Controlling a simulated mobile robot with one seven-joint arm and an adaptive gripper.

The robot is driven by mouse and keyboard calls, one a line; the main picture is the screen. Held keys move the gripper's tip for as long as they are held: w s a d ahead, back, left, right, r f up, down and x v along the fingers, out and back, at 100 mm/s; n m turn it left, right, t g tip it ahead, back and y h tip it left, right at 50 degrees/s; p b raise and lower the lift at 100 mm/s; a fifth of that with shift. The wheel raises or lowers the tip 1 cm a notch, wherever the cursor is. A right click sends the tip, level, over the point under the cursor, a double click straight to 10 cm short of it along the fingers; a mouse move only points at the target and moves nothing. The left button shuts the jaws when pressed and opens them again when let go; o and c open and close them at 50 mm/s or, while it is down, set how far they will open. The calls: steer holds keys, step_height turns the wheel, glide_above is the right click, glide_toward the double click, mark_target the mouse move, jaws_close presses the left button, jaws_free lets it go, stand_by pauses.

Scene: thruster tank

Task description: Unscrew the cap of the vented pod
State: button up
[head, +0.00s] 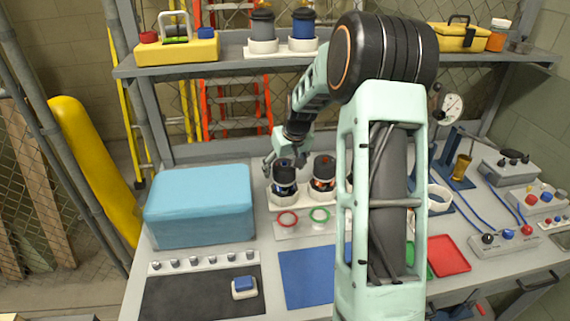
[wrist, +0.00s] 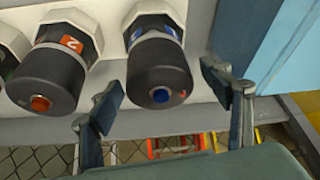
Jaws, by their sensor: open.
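Black-capped pods stand upright in a white holder (head: 290,203) on the bench. The leftmost pod (head: 284,180) has a blue band, and in the wrist view its cap (wrist: 160,75) has a blue centre. The pod beside it (head: 323,174) has an orange-red label, and its cap (wrist: 46,82) shows an orange centre in the wrist view. I cannot tell from markings which is vented. My gripper (head: 281,157) is open and empty at the blue-centred pod. In the wrist view its fingers (wrist: 168,98) lie on either side of that cap, apart from it.
A blue box (head: 200,205) stands close left of the pods. A blue mat (head: 308,278) is nearer. A shelf (head: 240,68) with more pods hangs behind. My arm hides the bench's middle right.

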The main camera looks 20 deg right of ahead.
mark_target(278, 163)
steer(key=c, duration=1.2)
steer(key=n, duration=0.2)
steer(key=n+y+p, duration=0.1)
steer(key=n, duration=0.1)
steer(key=shift+d+r+y, duration=0.1)
steer(key=shift+y, duration=0.2)
steer(key=n+g+y+p, duration=0.1)
steer(key=n+p, duration=0.1)
steer(key=n, duration=0.2)
steer(key=shift+n+y, duration=0.3)
steer(key=shift+n, duration=0.1)
steer(key=shift+r+p, duration=1.3)
steer(key=shift+r, duration=1.35)
